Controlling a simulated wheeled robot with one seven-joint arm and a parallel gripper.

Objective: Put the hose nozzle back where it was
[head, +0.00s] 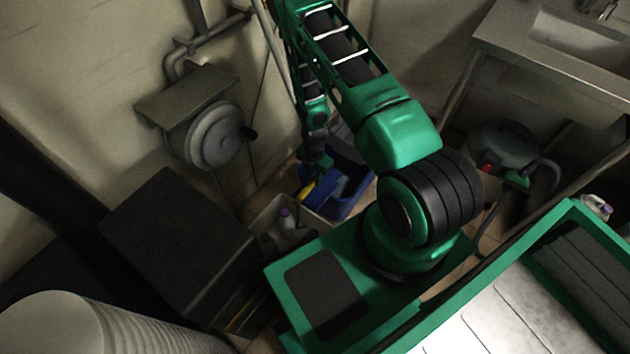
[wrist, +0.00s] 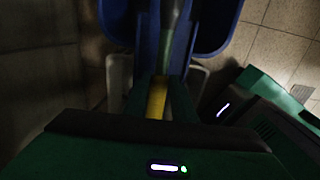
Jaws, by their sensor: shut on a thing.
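My gripper (head: 314,172) hangs low at the end of my arm, over the blue bin (head: 361,197) on the floor. It is shut on a slim yellow thing (head: 306,192), which I take to be the hose nozzle; its shape is mostly hidden. In the wrist view the yellow piece (wrist: 157,95) shows between the dark fingers, with the blue bin (wrist: 215,45) beyond. I cannot tell whether the nozzle touches the bin. A round grey hose reel (head: 205,135) hangs on the left wall under a small shelf.
A pale bin (head: 262,218) with bottles stands beside the blue bin. A dark cabinet (head: 175,240) is at left. A metal sink bench (head: 550,60) is at upper right, with a dark green vacuum-like machine (head: 505,145) below. Little tiled floor is free.

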